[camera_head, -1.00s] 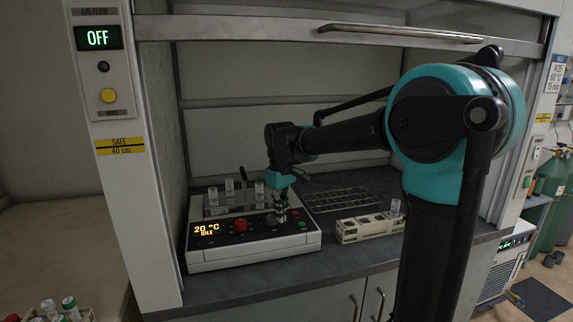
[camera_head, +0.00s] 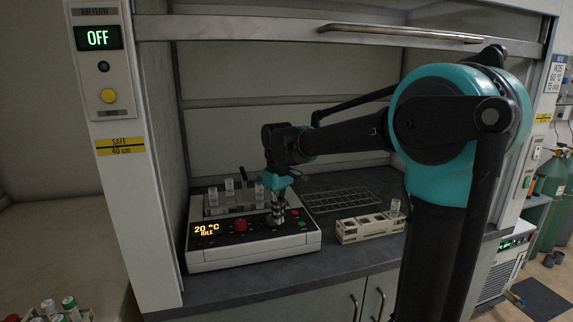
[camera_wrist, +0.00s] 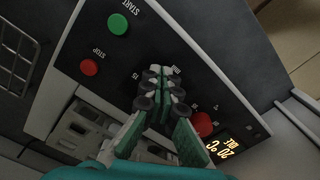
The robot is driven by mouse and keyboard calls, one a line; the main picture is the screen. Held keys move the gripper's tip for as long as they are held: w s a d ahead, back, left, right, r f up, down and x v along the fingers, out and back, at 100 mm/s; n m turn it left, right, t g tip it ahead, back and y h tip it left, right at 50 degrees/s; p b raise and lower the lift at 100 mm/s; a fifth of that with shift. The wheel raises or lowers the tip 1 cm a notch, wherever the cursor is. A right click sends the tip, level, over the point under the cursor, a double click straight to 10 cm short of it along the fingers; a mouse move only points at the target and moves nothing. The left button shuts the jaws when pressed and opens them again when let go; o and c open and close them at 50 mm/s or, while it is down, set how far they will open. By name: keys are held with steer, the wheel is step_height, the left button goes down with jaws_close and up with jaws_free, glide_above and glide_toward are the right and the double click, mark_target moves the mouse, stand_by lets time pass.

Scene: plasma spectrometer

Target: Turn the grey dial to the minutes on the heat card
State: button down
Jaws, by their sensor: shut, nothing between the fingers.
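The hot block unit (camera_head: 255,255) stands in the hood with a display (camera_head: 206,230) reading 20 °C, IDLE. My gripper (camera_head: 278,220) is shut and points down at the right half of the unit's panel. In the wrist view my shut fingers (camera_wrist: 160,85) lie over the grey dial's place, beside printed marks including 15. They hide the dial, so I cannot tell its setting or whether they touch it. A red knob (camera_head: 240,225) is left of my gripper. The heat card (camera_head: 558,75) on the right post appears to read K05, 60 °C, 15 min.
Green START (camera_wrist: 118,24) and red STOP (camera_wrist: 89,67) buttons are on the panel. Clear vials (camera_head: 229,185) stand in the unit behind it. A pale rack (camera_head: 365,230) with one vial stands to the right. The raised sash (camera_head: 300,28) is above my arm.

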steer(key=shift+s+a, duration=0.45)
steer(key=shift+a, duration=0.15)
stand_by(0.3)
steer(key=shift+s+d, duration=0.15)
steer(key=shift+s, duration=0.2)
step_height(320, 180, up, 6)
stand_by(0.6)
steer(key=shift+w+d+f, duration=0.25)
steer(key=shift+w+f, duration=0.15)
steer(key=shift+f, duration=0.6)
steer(key=shift+w+d+f, duration=0.3)
steer(key=shift+w+f, duration=0.15)
steer(key=shift+f, duration=0.6)
steer(key=shift+w+d+f, duration=0.25)
steer(key=shift+w+f, duration=0.15)
steer(key=shift+f, duration=0.6)
